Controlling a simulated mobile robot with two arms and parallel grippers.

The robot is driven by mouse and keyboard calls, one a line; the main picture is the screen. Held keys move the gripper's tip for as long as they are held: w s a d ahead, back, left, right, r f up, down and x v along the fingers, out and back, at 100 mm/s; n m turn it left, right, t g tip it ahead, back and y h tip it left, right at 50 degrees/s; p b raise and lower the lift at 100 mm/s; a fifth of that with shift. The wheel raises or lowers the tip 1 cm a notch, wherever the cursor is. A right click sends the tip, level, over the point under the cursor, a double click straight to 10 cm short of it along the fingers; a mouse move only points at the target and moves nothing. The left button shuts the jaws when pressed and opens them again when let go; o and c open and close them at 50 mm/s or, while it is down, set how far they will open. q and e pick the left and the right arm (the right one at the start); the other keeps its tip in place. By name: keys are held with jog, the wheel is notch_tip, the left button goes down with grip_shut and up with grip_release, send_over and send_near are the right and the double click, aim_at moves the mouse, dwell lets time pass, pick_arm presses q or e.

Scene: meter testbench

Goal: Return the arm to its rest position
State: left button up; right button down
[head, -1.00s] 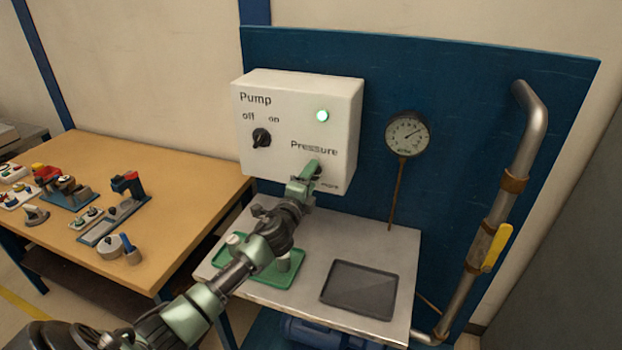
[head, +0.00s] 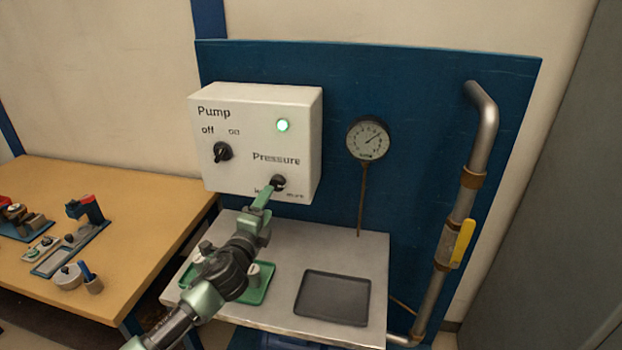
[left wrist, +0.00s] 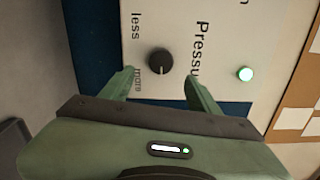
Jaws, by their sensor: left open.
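My left gripper (head: 264,196) is in front of the lower part of the white pump box (head: 230,110), just below the black Pressure knob (head: 278,182). In the left wrist view, the gripper (left wrist: 158,85) is open, its two green fingers spread wide. The Pressure knob (left wrist: 160,61) shows beyond and between the fingertips, apart from both. The pump's off/on knob (head: 222,152) and a lit green lamp (head: 283,125) are on the box. My right gripper is not in view.
A pressure gauge (head: 367,138) and a pipe with a yellow handle (head: 462,243) are at the blue panel (head: 420,110). Below are a metal bench (head: 285,240), a dark tray (head: 333,297) and a green tray (head: 255,290). A wooden table (head: 130,220) with several devices stands left.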

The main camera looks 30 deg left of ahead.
pick_arm(q)
jog(key=s+d+f+n+g, duration=0.4)
jog(key=s+d+f+n, duration=0.1)
jog(key=s+f, duration=0.25)
jog(key=s+d+f+n+g, duration=0.3)
jog(key=s+d+f+n, duration=0.2)
jog(key=s+f, duration=0.3)
jog(key=s+d+f+n+g+h, duration=0.25)
jog(key=s+d, duration=0.25)
jog(key=s, duration=0.5)
jog(key=s+d+f+n+g+h, duration=0.15)
jog(key=s+d+g, duration=0.3)
jog(key=s, duration=0.45)
notch_tip(320, 180, down, 28)
jog(key=s+g, duration=0.1)
jog(key=s, duration=0.2)
jog(key=s+a+f+g+b, duration=0.1)
jog(key=s+a+f, duration=0.1)
jog(key=s+f, duration=1.2)
jog(key=shift+s+f, duration=0.35)
jog(key=shift+s, duration=0.65)
